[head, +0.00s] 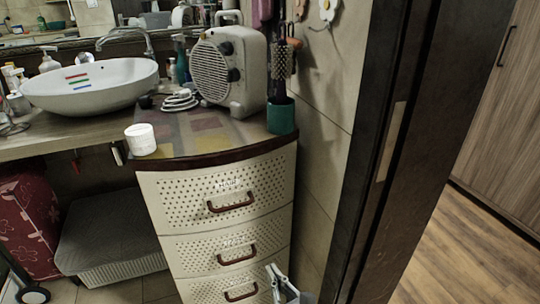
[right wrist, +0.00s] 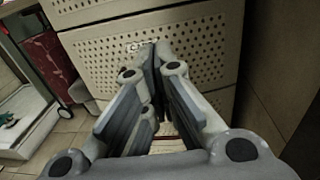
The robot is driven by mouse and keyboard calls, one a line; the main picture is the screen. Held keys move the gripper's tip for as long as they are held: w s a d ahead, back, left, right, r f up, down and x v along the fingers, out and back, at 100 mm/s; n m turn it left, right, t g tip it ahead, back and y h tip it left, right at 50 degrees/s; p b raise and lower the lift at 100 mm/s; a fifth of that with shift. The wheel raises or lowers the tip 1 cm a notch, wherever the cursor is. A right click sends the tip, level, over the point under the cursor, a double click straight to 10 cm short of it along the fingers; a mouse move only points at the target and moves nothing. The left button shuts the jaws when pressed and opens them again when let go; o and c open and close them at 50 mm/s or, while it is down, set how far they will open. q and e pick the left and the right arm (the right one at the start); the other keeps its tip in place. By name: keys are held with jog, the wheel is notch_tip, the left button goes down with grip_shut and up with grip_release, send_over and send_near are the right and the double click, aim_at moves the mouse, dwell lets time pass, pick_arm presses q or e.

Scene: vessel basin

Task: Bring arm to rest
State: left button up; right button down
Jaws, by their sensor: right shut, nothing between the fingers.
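My right gripper (head: 278,278) shows at the bottom of the head view, in front of the lower drawers of a cream perforated drawer unit (head: 228,203). In the right wrist view my right gripper (right wrist: 155,52) points at the drawer fronts (right wrist: 205,45). Its fingers come together at the tips and nothing is between them. I cannot tell whether the fingertips touch the drawer front. My left gripper is in neither view.
A white basin (head: 92,86) stands on a wooden counter (head: 60,137) at the left. A fan heater (head: 228,68), a white cup (head: 141,139) and a green holder (head: 281,115) with a brush stand on the drawer unit. A dark door frame (head: 392,120) rises at the right.

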jog(key=s+d+f+n+g+h, duration=0.1)
jog(key=s+d+f+n+g, duration=0.3)
jog(key=f+n, duration=0.5)
jog(key=s+d+f+n+g+h, duration=0.2)
jog(key=s+d+f+n+g, duration=0.1)
jog(key=s+f+n, duration=0.45)
jog(key=s+d+f+n+g+h, duration=0.1)
jog(key=s+d+f+n+g, duration=0.25)
jog(key=f+n, duration=0.65)
jog(key=s+d+f+n+g+h, duration=0.3)
jog(key=s+d+f+n, duration=0.3)
jog(key=s+d+f, duration=0.15)
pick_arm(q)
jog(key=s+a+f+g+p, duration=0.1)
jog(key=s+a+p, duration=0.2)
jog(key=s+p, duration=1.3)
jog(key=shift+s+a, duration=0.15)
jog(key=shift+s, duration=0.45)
pick_arm(e)
jog(key=s+d+g, duration=0.1)
jog(key=s+d, duration=0.1)
jog(key=s, duration=0.7)
jog(key=s+d, duration=0.2)
jog(key=s, duration=0.7)
jog(key=shift+d+f+n+g+h, duration=0.15)
jog(key=shift+d+n+g+h, duration=0.15)
jog(key=shift+n+g+h, duration=0.1)
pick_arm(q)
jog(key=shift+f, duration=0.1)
